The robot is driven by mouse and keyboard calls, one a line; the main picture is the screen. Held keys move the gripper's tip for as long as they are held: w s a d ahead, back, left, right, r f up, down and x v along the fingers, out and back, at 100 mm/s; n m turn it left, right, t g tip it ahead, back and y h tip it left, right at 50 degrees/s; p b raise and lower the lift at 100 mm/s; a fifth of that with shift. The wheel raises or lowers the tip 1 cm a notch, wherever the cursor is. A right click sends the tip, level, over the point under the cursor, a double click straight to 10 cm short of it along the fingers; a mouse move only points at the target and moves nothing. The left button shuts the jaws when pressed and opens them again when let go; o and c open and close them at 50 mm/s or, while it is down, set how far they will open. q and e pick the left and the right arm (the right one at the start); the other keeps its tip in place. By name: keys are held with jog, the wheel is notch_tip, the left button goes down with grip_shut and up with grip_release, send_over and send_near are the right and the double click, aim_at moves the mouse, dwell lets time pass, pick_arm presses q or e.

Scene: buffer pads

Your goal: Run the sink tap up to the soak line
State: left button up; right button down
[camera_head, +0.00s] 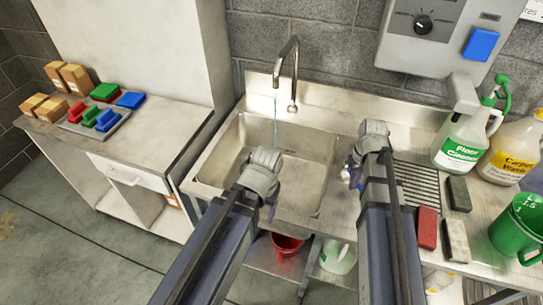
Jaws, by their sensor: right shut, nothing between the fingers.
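The steel sink tap (294,62) arches over the back of the sink (230,150). A thin bluish stream (275,132) falls from its spout into the basin. My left gripper (270,205) is over the front of the sink, below the stream in the picture; my arm hides most of its fingers, so I cannot tell their opening. My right gripper (352,172) is at the sink's right edge, beside the ribbed drainboard, shut and empty, apart from the tap. I cannot make out a soak line or the water level in the basin.
On the right counter are floor cleaner (459,140) and carpet wash (515,150) bottles, a green jug (520,228), a red pad (427,228) and dark pads. A control box (435,35) hangs above. Coloured pads (105,92) lie left. A red bucket (286,246) is below.

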jog(key=shift+w+d, duration=0.2)
jog(key=shift+d, duration=0.9)
jog(key=shift+w+d, duration=0.5)
jog(key=shift+d, duration=0.4)
jog(key=r+p, duration=0.1)
jog(key=a+r+p, duration=0.1)
jog(key=r+p, duration=0.1)
jog(key=s+a+r+p, duration=0.1)
jog(key=r+p, duration=0.1)
jog(key=shift+s+r, duration=0.1)
jog(key=shift+r, duration=0.1)
jog(key=shift+f, duration=0.2)
jog(key=w+d, duration=0.5)
jog(key=w, duration=0.1)
jog(key=shift+w+d, duration=0.25)
jog(key=shift+w, duration=0.1)
